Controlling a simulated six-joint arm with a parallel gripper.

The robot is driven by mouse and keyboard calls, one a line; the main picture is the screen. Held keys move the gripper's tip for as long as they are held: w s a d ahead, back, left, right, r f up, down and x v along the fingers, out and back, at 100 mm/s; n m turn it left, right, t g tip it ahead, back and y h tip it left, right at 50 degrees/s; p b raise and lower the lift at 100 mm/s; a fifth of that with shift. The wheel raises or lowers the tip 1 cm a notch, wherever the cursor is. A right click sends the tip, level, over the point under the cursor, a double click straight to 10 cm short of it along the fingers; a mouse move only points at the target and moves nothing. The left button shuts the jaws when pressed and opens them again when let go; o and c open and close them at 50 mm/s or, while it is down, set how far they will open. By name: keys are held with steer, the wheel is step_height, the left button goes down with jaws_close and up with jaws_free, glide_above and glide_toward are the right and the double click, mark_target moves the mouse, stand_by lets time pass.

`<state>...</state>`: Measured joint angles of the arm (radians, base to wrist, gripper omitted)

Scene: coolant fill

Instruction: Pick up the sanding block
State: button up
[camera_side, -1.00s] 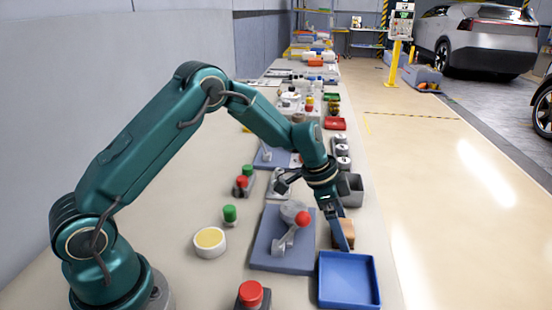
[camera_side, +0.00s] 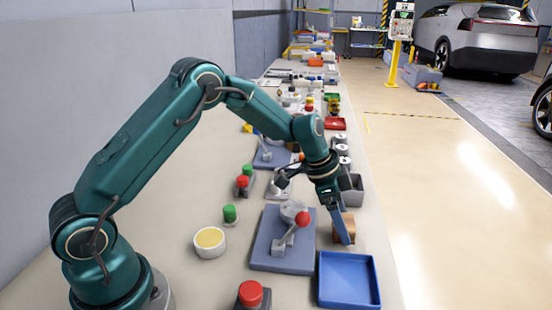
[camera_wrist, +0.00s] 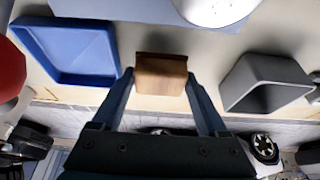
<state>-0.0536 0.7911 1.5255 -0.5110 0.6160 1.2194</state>
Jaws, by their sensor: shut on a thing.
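The sanding block is a small brown, wood-coloured block (camera_side: 347,228) behind the blue tray, near the bench's right edge. My gripper (camera_side: 346,236) is at the block, its blue fingers reaching down to it. In the wrist view the block (camera_wrist: 161,74) sits between the two fingertips (camera_wrist: 160,78), one finger on each side. My gripper is shut on the block. In the side view the near finger hides part of the block. I cannot tell whether the block is clear of the bench.
An empty blue tray (camera_side: 348,281) stands just in front of the block. A grey open bin (camera_side: 352,190) stands behind it. A blue-grey plate (camera_side: 268,258) with a red-knobbed lever (camera_side: 303,219) lies to the left. The bench edge is close on the right.

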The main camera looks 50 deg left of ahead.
mark_target(345, 219)
steer(key=v, duration=0.3)
steer(key=shift+w+a+r, duration=0.1)
steer(key=shift+w+r, duration=0.1)
steer(key=shift+w, duration=0.1)
steer(key=s+a+r, duration=0.1)
steer(key=a+r, duration=0.1)
steer(key=a, duration=0.1)
steer(key=s+a+r, duration=0.1)
steer(key=a+r, duration=0.1)
steer(key=a, duration=0.1)
steer(key=s+a+r, duration=0.2)
steer(key=a, duration=0.2)
steer(key=shift+r, duration=0.15)
